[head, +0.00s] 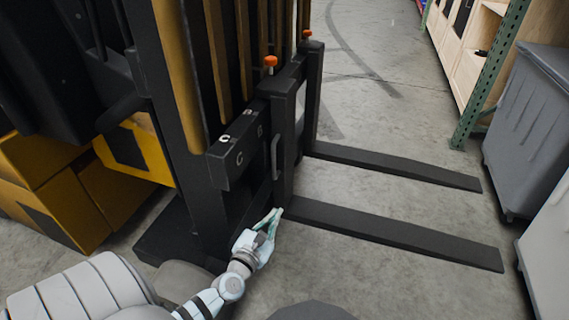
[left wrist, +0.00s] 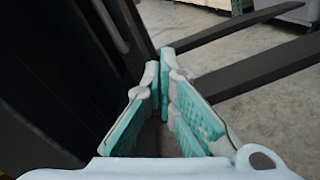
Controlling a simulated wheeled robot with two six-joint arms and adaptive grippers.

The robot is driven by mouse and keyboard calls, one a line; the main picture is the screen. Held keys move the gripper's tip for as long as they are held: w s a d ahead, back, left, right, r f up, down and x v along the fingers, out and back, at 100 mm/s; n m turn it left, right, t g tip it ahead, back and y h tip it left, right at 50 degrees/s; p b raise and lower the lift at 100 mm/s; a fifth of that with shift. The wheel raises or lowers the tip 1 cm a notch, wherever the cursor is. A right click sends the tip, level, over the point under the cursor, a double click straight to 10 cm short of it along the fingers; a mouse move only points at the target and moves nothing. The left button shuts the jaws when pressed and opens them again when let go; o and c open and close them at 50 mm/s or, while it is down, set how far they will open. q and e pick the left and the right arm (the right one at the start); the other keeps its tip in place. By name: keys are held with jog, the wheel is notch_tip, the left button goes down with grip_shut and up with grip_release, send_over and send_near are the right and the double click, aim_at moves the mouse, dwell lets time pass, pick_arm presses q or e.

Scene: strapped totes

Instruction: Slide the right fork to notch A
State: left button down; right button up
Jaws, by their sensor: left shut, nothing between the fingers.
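The forklift's two dark forks point to the right in the head view: the near fork (head: 400,234) and the far fork (head: 400,167). Each upright shank has an orange knob on top, the near knob (head: 270,62) and the far knob (head: 307,34). The near shank carries a grey handle (head: 276,155). The carriage bar (head: 228,160) shows pale letters, among them C; I cannot read an A. My left gripper (head: 275,214) is shut and empty, low beside the near shank's foot. Its fingertips (left wrist: 165,58) meet in the left wrist view. My right gripper is out of view.
A grey bin (head: 530,125) and a green rack post (head: 490,75) stand at right. Clear concrete floor lies between the forks and behind them.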

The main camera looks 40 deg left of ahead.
pick_arm(q)
jog(key=w+a+r+n+b, duration=0.1)
jog(key=w+a, duration=0.1)
jog(key=w, duration=0.2)
jog(key=w+a+r+n+y, duration=0.1)
jog(key=w+a+n, duration=0.1)
jog(key=w, duration=0.2)
jog(key=w+a+n+b, duration=0.1)
jog(key=w+a+n, duration=0.1)
jog(key=w, duration=0.2)
jog(key=shift+w+a+r+y+b, duration=0.2)
jog(key=shift+a+r+y+b, duration=0.1)
jog(key=shift+a+r+b, duration=0.1)
jog(key=shift+w+a+r, duration=0.1)
jog(key=shift+w+a, duration=0.05)
jog(key=shift+w, duration=0.35)
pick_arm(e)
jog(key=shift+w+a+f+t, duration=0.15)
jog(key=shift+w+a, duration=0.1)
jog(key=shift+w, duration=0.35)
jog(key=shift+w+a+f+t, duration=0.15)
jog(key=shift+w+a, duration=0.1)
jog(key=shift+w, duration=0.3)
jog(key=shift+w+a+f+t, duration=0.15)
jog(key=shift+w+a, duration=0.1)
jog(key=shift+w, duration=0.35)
